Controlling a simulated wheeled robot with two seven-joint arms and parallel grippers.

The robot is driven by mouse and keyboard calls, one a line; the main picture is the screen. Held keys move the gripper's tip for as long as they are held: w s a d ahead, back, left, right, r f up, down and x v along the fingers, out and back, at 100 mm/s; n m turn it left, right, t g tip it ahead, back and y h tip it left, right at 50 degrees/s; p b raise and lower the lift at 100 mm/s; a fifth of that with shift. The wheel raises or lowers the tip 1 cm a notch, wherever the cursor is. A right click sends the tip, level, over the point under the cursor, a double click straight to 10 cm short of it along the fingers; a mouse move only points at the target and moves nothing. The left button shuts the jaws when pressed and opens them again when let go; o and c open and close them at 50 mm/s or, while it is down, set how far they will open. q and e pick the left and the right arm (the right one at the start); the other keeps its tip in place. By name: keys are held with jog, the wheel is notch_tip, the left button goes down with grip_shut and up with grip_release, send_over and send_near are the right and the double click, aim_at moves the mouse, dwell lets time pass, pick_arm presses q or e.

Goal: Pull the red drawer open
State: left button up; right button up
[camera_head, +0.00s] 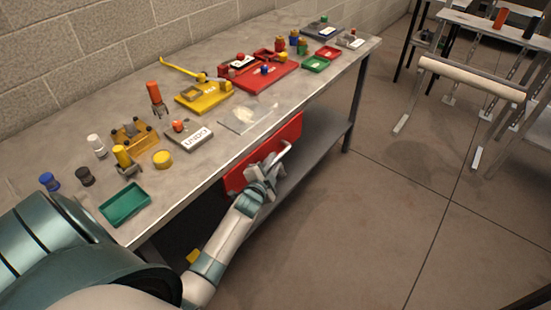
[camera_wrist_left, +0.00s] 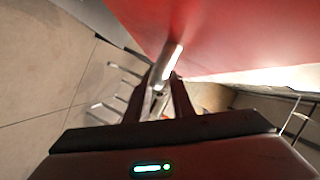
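The red drawer (camera_head: 291,133) is under the workbench top, its red front facing the aisle. A pale bar handle (camera_head: 284,156) stands out from it. No inside of the drawer shows. My left gripper (camera_head: 272,165) is at the handle, in front of the red front. In the left wrist view, the red front (camera_wrist_left: 235,35) fills the top, and the handle (camera_wrist_left: 172,62) runs between the two dark fingertips of the gripper (camera_wrist_left: 162,82). The fingers are close together and appear shut on the bar; the exact contact is partly hidden. My right gripper is not in view.
The workbench top (camera_head: 215,172) holds a green tray (camera_head: 125,204), yellow blocks and red trays. A lower grey shelf (camera_head: 322,152) runs below the drawer. The concrete floor (camera_head: 370,220) in front is clear. Another bench stands at the upper right.

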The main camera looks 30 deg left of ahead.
pick_arm(q)
jog(key=shift+x, duration=1.25)
grip_shut()
jog(key=shift+d, duration=0.15)
